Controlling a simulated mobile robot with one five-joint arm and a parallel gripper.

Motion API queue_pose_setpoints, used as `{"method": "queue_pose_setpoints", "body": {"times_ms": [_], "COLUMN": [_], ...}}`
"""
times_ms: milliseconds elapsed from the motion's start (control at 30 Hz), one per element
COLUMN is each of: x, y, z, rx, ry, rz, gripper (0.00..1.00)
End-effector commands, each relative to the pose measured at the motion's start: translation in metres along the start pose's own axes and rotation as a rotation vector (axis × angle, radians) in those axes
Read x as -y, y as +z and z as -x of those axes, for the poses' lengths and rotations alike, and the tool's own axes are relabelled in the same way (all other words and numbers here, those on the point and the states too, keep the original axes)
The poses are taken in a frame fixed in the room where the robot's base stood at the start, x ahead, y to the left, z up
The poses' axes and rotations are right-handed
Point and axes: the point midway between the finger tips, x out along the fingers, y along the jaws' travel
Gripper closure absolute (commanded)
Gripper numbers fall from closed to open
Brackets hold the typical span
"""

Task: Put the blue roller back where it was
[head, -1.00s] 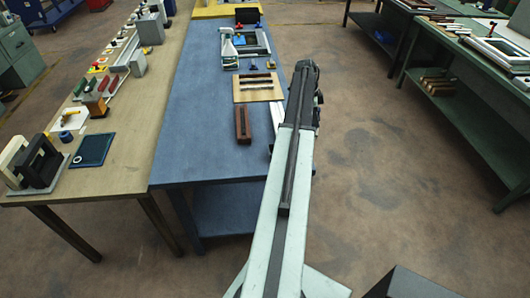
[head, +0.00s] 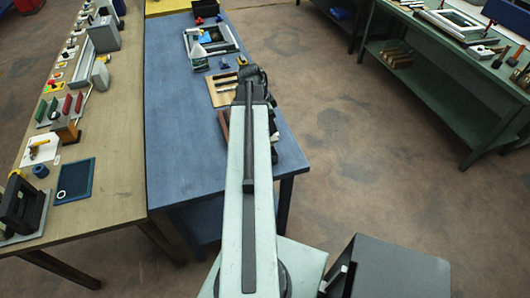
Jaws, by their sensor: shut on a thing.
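My gripper (head: 255,82) is at the far end of my outstretched arm, over the blue table (head: 182,160), just right of a light wooden board (head: 218,97) with dark strips on it. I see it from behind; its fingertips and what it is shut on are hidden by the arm. I cannot make out the blue roller for sure. A small blue cylinder (head: 40,171) stands on the wooden table at left, and a small blue piece (head: 223,64) lies beyond the board; I cannot tell whether either is a roller.
The wooden table (head: 110,150) at left holds a dark blue pad (head: 75,181), a black frame (head: 20,207) and several tools. A brown block (head: 224,125) is partly hidden by my arm. A green workbench (head: 440,70) stands at right. Open floor (head: 370,150) lies between.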

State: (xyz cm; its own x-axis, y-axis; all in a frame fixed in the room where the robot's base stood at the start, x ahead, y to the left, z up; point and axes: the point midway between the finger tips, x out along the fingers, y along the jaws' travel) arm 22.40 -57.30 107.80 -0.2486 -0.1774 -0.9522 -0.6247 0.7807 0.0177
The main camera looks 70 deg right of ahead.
Motion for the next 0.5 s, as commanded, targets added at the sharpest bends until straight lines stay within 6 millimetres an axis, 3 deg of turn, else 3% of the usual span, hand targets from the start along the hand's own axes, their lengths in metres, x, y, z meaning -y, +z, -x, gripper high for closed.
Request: {"method": "queue_pose_setpoints", "body": {"times_ms": [300,500], "x": [0.002,0.001], "y": [0.017,0.017], "z": [-0.059,-0.063], "rx": [0.000,0.000], "ry": [0.001,0.002], "rz": [-0.004,-0.006], "gripper": [1.00,1.00]}}
